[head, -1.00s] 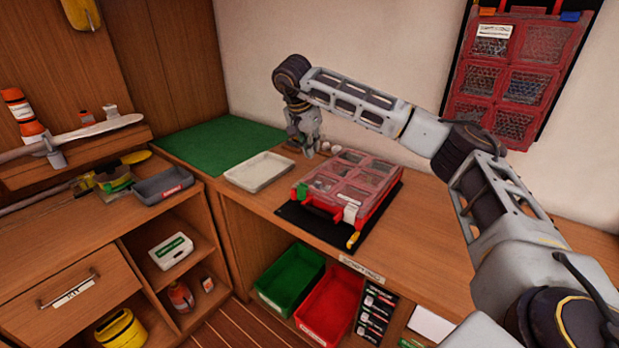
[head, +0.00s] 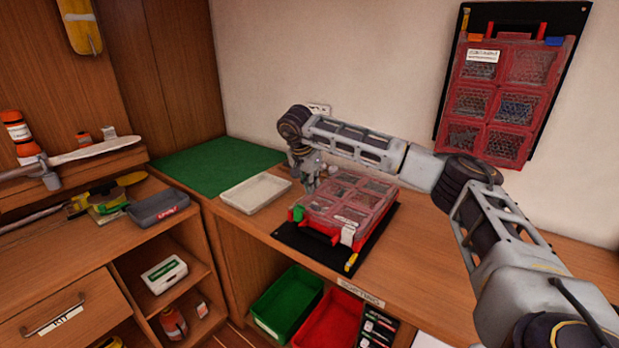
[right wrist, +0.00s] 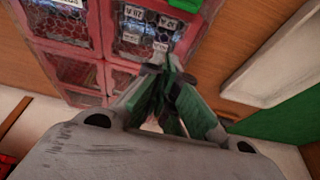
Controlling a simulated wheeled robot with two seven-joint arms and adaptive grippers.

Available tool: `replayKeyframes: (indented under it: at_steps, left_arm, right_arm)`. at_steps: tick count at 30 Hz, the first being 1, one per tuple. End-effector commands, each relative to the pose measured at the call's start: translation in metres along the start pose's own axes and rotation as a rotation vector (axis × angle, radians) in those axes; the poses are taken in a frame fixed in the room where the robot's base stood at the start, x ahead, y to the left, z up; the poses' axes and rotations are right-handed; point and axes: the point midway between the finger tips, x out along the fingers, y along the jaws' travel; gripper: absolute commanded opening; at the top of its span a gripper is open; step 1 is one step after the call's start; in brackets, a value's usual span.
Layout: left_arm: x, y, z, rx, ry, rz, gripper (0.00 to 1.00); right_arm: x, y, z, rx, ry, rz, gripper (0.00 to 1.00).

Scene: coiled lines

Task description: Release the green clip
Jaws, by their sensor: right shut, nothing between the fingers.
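The red case (head: 350,205) with a clear compartmented lid lies on a black mat (head: 296,237) on the wooden bench. The green clip (head: 297,213) is on the case's near edge, at its left end. A whitish clip (head: 348,234) is at the right end of that edge. My right gripper (head: 309,187) is shut and empty, just above the case's left side, behind the green clip. In the right wrist view its fingers (right wrist: 165,72) are together over the lid, and a bit of green shows at the top edge. My left gripper is out of view.
A pale empty tray (head: 255,193) and a green mat (head: 215,166) lie left of the case. A similar red case (head: 508,88) hangs on the wall. Green (head: 286,301) and red bins (head: 330,320) stand below the bench. Bench right of the case is clear.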

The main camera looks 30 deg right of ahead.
Motion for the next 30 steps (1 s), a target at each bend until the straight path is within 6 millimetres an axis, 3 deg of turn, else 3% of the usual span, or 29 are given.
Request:
replayKeyframes:
  at_steps: [7, 18, 30]
  left_arm:
    - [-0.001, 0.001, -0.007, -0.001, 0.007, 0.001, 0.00]
    - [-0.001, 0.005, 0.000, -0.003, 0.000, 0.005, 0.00]
    - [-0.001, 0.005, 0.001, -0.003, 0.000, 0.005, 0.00]
  right_arm:
    - [0.034, 0.001, 0.000, 0.000, -0.001, 0.002, 0.00]
    - [0.020, 0.000, 0.034, -0.002, 0.000, -0.001, 0.00]
    - [0.019, 0.000, 0.038, 0.000, 0.000, 0.000, 0.00]
